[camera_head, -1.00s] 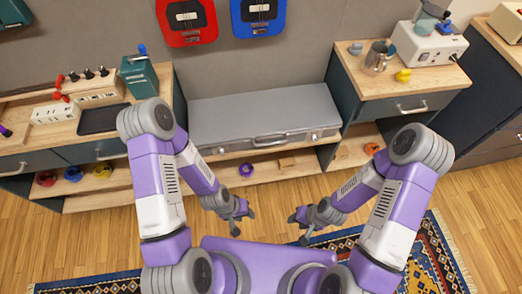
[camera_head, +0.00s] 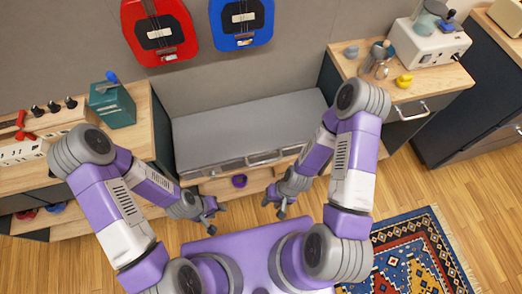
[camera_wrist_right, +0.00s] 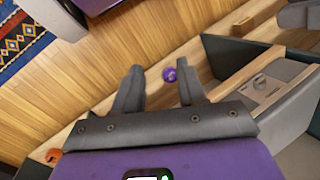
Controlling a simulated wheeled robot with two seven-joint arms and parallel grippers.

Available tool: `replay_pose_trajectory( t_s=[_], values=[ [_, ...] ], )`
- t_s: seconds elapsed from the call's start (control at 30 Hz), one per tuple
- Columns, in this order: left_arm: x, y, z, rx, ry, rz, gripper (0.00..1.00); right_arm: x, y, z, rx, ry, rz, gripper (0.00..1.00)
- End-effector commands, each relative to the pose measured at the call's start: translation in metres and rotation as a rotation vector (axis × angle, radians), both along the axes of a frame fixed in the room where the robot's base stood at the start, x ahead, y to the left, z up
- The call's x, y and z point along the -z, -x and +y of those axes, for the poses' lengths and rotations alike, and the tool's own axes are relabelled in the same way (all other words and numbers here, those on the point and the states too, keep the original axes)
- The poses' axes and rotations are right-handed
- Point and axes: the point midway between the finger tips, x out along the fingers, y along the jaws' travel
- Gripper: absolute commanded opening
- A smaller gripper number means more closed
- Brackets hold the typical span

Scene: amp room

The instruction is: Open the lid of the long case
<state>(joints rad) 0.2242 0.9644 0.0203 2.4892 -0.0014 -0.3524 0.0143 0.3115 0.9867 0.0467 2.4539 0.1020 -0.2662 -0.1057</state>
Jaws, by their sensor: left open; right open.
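The long grey case (camera_head: 250,130) lies shut on a low shelf between two wooden-topped cabinets in the head view. A handle (camera_head: 263,158) sits on its front face. My left gripper (camera_head: 212,215) is open and empty, in front of and below the left end of the case. My right gripper (camera_head: 273,207) is open and empty, in front of the case's right half, apart from it. In the right wrist view the right gripper's two fingers (camera_wrist_right: 158,90) are spread with nothing between them. Part of the grey case with a latch (camera_wrist_right: 262,88) shows at the right there.
A purple ring-like object (camera_head: 239,181) sits on the shelf below the case. The right cabinet (camera_head: 400,90) carries a metal mug and a white device. The left cabinet carries a teal box (camera_head: 112,106). Red and blue guitar-shaped items hang above. A patterned rug (camera_head: 410,255) lies at right.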

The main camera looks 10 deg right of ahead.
Motion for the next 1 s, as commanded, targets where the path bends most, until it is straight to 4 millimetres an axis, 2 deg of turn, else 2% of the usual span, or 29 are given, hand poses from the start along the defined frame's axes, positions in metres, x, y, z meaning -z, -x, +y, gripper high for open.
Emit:
replay_pose_trajectory(
  t_s=[0.03,0.13,0.27,0.37,0.43,0.63,0.7,0.8,0.9,1.0],
  values=[
    [0.004,0.001,0.0,0.0,0.0,0.001,0.43,0.011,0.008,-0.003,0.018,-0.028,0.053,0.4],
    [0.011,0.001,0.0,0.0,0.0,0.002,0.43,0.024,0.021,0.0,0.047,-0.136,0.153,0.4],
    [0.02,0.001,0.0,0.0,0.0,0.003,0.43,0.029,0.021,0.016,0.107,-0.384,0.198,0.4],
    [0.027,0.001,0.0,0.0,0.0,0.003,0.43,0.025,-0.002,0.022,0.192,-0.599,0.131,0.4],
    [0.031,0.001,0.0,0.0,0.0,0.002,0.43,0.019,-0.025,0.018,0.27,-0.731,0.037,0.4],
    [0.039,0.001,0.0,0.0,0.0,0.002,0.43,0.006,-0.089,-0.027,0.493,-0.931,-0.31,0.4],
    [0.04,0.001,0.0,0.0,0.0,0.002,0.43,0.004,-0.102,-0.045,0.547,-0.949,-0.404,0.4],
    [0.041,0.001,0.0,0.0,0.0,0.002,0.43,0.001,-0.113,-0.06,0.595,-0.956,-0.488,0.4],
    [0.043,0.001,0.0,0.0,0.0,0.002,0.43,0.002,-0.12,-0.062,0.609,-0.956,-0.521,0.4],
    [0.047,0.001,0.0,0.0,0.0,0.002,0.43,0.004,-0.129,-0.053,0.609,-0.958,-0.522,0.4]
  ],
)
